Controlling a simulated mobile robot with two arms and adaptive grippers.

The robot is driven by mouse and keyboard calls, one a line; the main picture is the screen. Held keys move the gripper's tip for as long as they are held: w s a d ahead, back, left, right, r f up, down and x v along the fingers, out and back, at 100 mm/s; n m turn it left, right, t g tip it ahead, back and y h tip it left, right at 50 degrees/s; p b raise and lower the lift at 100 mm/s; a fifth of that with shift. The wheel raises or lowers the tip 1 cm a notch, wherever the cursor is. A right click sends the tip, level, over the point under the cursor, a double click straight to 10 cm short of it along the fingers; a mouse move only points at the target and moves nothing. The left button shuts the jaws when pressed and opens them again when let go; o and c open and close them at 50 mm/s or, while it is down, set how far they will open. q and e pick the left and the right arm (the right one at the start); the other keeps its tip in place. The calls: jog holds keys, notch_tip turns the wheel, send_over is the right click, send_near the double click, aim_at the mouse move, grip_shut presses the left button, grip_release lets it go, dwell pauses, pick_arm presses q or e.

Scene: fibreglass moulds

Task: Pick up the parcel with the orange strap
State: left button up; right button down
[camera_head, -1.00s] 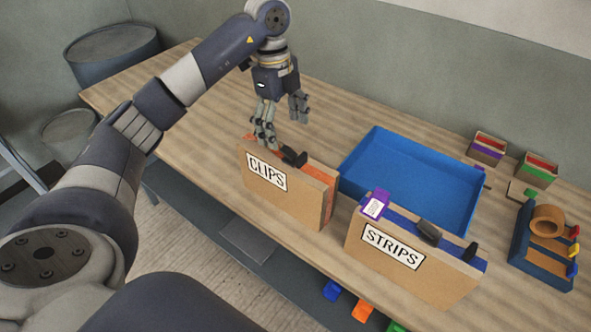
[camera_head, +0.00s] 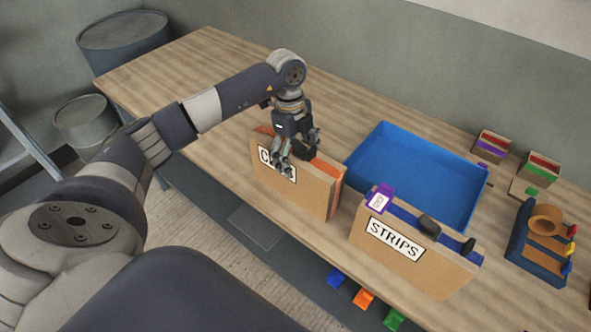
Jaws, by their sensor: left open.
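The parcel with the orange strap (camera_head: 337,190) is a brown upright box labelled CLIPS, with a black handle on its top edge. It stands near the front edge of the table. My left gripper (camera_head: 293,158) is open at the parcel's top, by the handle. Its near fingers hang in front of the label and hide part of the word. Another finger shows behind, near the handle. The handle is partly hidden, and I cannot tell whether the fingers touch it. My right gripper is not in view.
A similar parcel labelled STRIPS (camera_head: 420,272), with a blue strap and a purple tag (camera_head: 381,196), stands to the right. Behind is a blue tray (camera_head: 415,165). Small boxes (camera_head: 492,146) and a tape holder (camera_head: 540,245) are at the right. The table's left part is clear.

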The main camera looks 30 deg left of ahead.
pick_arm(q)
jog(key=shift+c, duration=0.6)
jog(key=c, duration=0.9)
jog(key=shift+r, duration=0.1)
grip_shut()
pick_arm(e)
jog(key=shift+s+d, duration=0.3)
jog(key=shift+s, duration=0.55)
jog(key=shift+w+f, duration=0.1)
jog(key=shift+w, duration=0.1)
